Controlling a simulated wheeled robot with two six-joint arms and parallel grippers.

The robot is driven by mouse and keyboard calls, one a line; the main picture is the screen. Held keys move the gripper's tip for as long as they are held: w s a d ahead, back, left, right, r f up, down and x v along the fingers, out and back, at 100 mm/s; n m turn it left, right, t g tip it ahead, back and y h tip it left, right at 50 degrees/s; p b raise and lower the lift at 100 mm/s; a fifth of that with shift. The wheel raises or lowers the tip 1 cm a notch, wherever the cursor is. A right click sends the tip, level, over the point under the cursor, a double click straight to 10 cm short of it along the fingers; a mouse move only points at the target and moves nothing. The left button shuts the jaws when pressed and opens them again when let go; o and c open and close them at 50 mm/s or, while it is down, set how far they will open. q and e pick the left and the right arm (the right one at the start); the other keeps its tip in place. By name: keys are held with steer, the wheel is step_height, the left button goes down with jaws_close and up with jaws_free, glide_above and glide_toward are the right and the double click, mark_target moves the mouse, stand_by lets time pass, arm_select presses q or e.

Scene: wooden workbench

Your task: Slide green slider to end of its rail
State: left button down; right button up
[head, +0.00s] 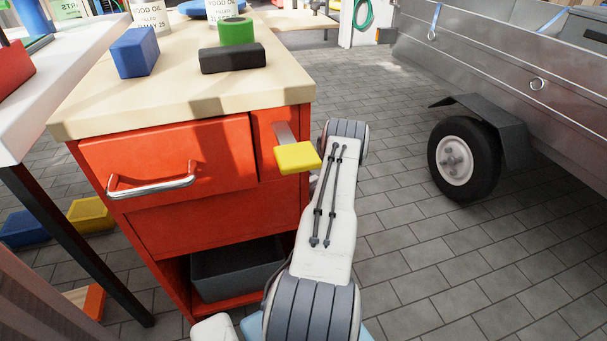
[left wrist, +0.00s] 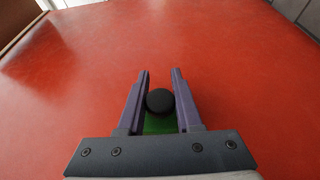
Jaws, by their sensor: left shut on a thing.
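In the left wrist view, my left gripper (left wrist: 161,80) has its two purple fingers on either side of a round black knob (left wrist: 160,101). The green slider (left wrist: 158,124) shows just below the knob, between the fingers, against a red panel (left wrist: 230,75). The fingers are closed on the slider's knob. The rail is hidden or cannot be made out. In the head view, a white arm of mine reaches past the right side of the red cabinet; its gripper is hidden there. My right gripper is not in view.
A wooden top (head: 150,98) covers the red cabinet (head: 215,225). A blue block (head: 134,52), a dark block (head: 232,58) and a green cylinder (head: 236,31) are on it. A yellow block (head: 297,157) juts from the front. A trailer (head: 510,75) stands right; the floor between is clear.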

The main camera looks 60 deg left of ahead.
arm_select(q)
steer(key=shift+a, duration=0.25)
steer(key=c, duration=0.6)
jaws_free()
steer(key=shift+w, duration=0.1)
steer(key=shift+d, duration=0.1)
steer(key=w+d+p, duration=0.1)
steer(key=d+p, duration=0.3)
steer(key=d, duration=0.6)
steer(key=shift+w+d+p, duration=0.15)
steer(key=shift+w+p, duration=0.2)
steer(key=shift+r, duration=0.1)
